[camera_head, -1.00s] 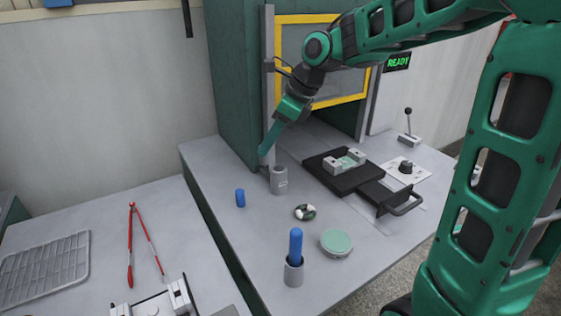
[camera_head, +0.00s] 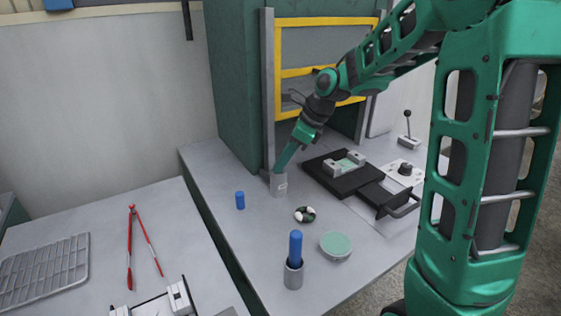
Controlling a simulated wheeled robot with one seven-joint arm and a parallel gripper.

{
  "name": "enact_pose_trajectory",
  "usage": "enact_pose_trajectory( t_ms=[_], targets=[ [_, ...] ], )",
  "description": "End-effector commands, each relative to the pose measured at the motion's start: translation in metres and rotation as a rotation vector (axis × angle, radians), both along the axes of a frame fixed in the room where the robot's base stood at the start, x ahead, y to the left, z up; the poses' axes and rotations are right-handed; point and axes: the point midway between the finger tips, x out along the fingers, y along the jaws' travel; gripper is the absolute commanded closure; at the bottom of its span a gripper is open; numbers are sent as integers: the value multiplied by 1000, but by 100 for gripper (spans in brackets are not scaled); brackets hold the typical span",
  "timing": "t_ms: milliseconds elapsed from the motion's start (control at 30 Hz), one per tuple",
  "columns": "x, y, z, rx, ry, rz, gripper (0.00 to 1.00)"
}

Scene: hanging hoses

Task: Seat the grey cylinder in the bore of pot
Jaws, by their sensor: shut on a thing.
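The pot (camera_head: 279,187) is a small grey upright cup with a pale label, on the workbench near the foot of the green machine. My gripper (camera_head: 279,170) comes down at a slant from the upper right, its tips at the pot's mouth. It is shut, and the grey cylinder in it is hidden by the fingers and the pot. The bore is covered from this view, so I cannot tell how far the cylinder is in it, nor whether it is lined up.
A short blue cylinder (camera_head: 240,200) stands left of the pot. In front are a black-and-white ring (camera_head: 305,214), a green-topped disc (camera_head: 336,245) and a grey cup (camera_head: 293,277) holding a blue rod (camera_head: 295,246). A black fixture (camera_head: 342,181) lies to the right. The machine's post (camera_head: 268,95) stands close behind.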

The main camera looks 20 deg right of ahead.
Motion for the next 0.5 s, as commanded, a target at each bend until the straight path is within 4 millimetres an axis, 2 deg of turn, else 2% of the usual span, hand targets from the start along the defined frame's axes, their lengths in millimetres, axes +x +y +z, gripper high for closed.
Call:
enact_pose_trajectory(
  t_ms=[133, 167, 200, 500],
  targets=[
    [0, 0, -2, 0, 0, -1, 100],
    [0, 0, -1, 0, 0, 0, 74],
    [0, 0, -1, 0, 0, 0, 65],
    [0, 0, -1, 0, 0, -1, 63]
  ],
)
